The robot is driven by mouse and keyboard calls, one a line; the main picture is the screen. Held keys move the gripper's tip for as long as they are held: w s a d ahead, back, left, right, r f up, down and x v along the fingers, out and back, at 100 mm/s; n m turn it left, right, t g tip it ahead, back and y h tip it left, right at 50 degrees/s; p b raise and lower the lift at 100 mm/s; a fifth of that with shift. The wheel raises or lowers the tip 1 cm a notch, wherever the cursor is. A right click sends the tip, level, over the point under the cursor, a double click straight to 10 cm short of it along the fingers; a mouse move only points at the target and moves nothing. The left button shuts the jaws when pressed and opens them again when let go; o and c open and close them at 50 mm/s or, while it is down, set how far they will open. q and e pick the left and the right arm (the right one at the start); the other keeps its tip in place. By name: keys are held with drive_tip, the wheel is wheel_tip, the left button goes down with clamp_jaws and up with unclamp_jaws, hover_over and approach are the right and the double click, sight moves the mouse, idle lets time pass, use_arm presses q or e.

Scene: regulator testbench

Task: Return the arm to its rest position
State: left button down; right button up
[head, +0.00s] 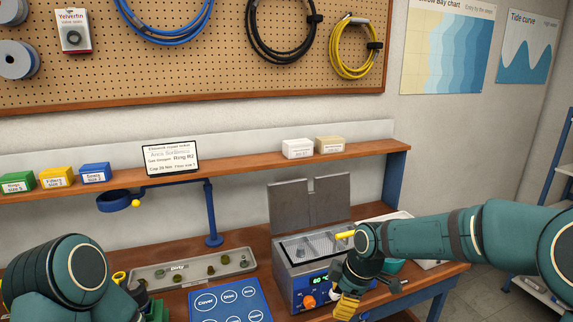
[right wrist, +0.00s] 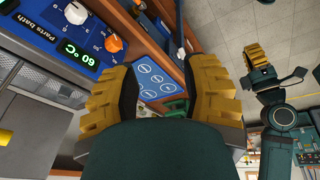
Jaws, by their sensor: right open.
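My right arm reaches in from the right in the head view, and its gripper (head: 347,303) hangs in front of the parts bath (head: 297,273), near its control panel. In the right wrist view the two yellow-padded fingers of this gripper (right wrist: 165,92) stand wide apart with nothing between them. My left arm (head: 70,272) is folded at the lower left of the head view. Yellow pads of what looks like my left gripper (right wrist: 266,72) show at the right of the right wrist view; its opening is unclear.
The bath's lid flaps stand up and its display reads 60 °C. A tray of small parts (head: 150,280) and a blue mat with labelled circles (head: 230,303) lie to its left. A wooden shelf (head: 240,170) with small boxes runs behind. Floor shows at the right.

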drive_tip(key=s+f+m+b, duration=0.1)
drive_tip(key=s+f+m, duration=0.5)
drive_tip(key=f, duration=0.4)
drive_tip(key=s+a+f+m+b, duration=0.1)
drive_tip(key=s+f+m+b, duration=0.1)
drive_tip(key=s+f+m, duration=0.4)
drive_tip(key=s+a+f+m+y+b, duration=0.1)
drive_tip(key=s+f+m, duration=0.5)
drive_tip(key=f, duration=0.8)
drive_tip(key=s+b, duration=0.1)
drive_tip(key=s, duration=0.1)
drive_tip(key=shift+s+m, duration=0.3)
drive_tip(key=shift+s, duration=0.1)
drive_tip(key=shift+a+f, duration=0.1)
drive_tip(key=shift+a, duration=0.05)
